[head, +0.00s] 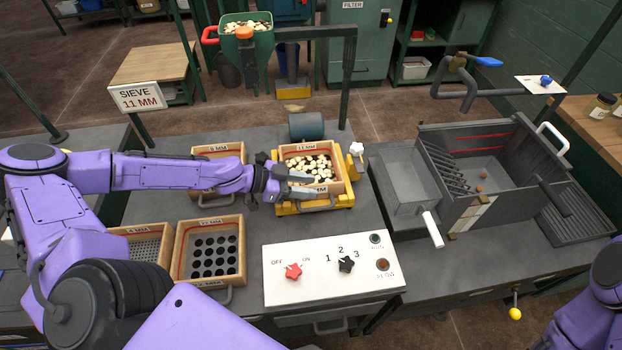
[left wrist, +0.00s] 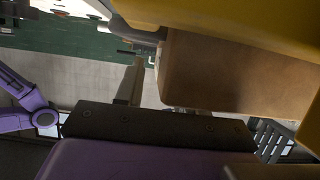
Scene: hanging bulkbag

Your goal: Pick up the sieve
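A sign (head: 137,97) reads "SIEVE 11 MM". The wooden sieve labelled 11 MM (head: 345,178) sits in a yellow shaker frame (head: 340,202), with pale pieces on its mesh. My left gripper (head: 304,187) is at its front left corner, fingers apart. It looks open, and contact with the sieve or its front handle cannot be told. In the left wrist view, a wooden wall (left wrist: 235,80), apparently the sieve's, is close ahead under a yellow part (left wrist: 230,22). My right gripper is out of view; only part of that arm shows at lower right.
Other wooden sieves stand left: one (head: 205,150) behind my left arm, one with large holes (head: 180,250), and a finer one (head: 128,233). A control panel (head: 330,270) with red and black knobs is in front. A grey slatted box (head: 480,175) stands right.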

